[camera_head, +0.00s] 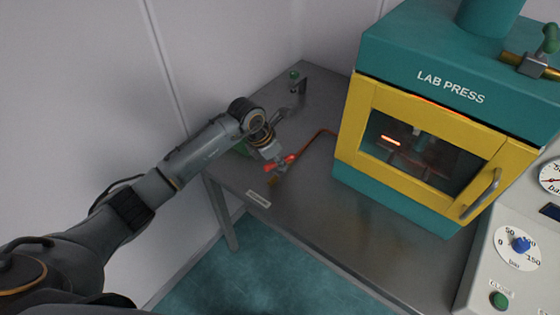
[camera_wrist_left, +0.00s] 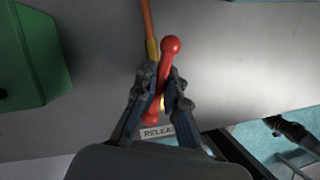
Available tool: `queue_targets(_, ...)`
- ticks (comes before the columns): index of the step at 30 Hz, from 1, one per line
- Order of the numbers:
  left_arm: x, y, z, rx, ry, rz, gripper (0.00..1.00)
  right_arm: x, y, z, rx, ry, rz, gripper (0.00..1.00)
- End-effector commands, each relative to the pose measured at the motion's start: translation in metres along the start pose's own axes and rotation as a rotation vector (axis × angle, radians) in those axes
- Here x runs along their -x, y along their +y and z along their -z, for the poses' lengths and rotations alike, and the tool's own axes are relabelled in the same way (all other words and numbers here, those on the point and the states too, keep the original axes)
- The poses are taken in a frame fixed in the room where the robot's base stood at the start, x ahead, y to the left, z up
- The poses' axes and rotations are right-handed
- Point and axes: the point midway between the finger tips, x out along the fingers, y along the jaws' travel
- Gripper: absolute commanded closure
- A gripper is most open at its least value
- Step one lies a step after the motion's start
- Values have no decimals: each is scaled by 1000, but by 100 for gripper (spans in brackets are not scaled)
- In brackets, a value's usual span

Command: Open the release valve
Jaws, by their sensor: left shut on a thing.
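The release valve shows as a red handle (camera_wrist_left: 168,68) with a round knob end in the left wrist view, on a brass fitting at the end of an orange pipe (camera_wrist_left: 148,25). The red handle also shows in the head view (camera_head: 289,158), near the table's front left edge. My left gripper (camera_wrist_left: 163,90) is shut on the red handle, with one finger on each side. Its fingers hide part of the handle and the valve body. A label (camera_wrist_left: 158,132) reading "RELEAS" is partly covered below it.
The grey metal table (camera_head: 330,235) carries a teal and yellow lab press (camera_head: 440,125) to the right of the valve. A control panel (camera_head: 520,215) with gauges stands at the far right. A green box (camera_wrist_left: 35,60) lies left of my gripper.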

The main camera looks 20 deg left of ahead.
Motion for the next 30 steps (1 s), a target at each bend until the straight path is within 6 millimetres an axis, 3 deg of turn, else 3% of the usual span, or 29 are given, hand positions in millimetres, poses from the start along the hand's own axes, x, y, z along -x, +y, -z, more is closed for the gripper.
queue_targets(15, -1, 0, 0, 311, -1, -132, 100, -14, 0, -1, 0, 0, 0, 100)
queue_targets(30, 0, 1, 0, 395, 0, -165, 100, -18, -1, -1, 0, 1, 1, 100)
